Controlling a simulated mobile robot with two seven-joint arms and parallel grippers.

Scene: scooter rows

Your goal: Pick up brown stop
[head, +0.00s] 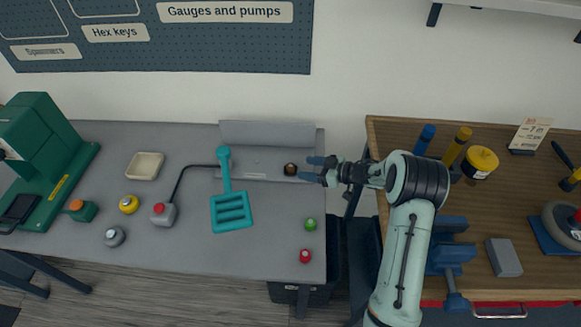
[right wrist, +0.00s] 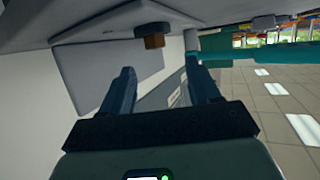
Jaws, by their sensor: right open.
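The brown stop (head: 290,169) is a small round dark piece with a brown top. It sits on the grey bench near its back right part, in front of a raised grey back panel. It also shows in the right wrist view (right wrist: 154,41), beyond and between the fingers. My right gripper (head: 312,168) is open and empty, reaching in from the right with its fingertips just to the right of the stop. The fingers (right wrist: 159,70) appear apart from the stop. My left gripper is not in view.
A teal slotted scoop (head: 231,212) lies left of the stop. Green (head: 310,224) and red (head: 305,256) buttons stand nearer the front. A grey red-topped box (head: 163,214) has a black cable. A wooden bench (head: 390,127) with tools is at right.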

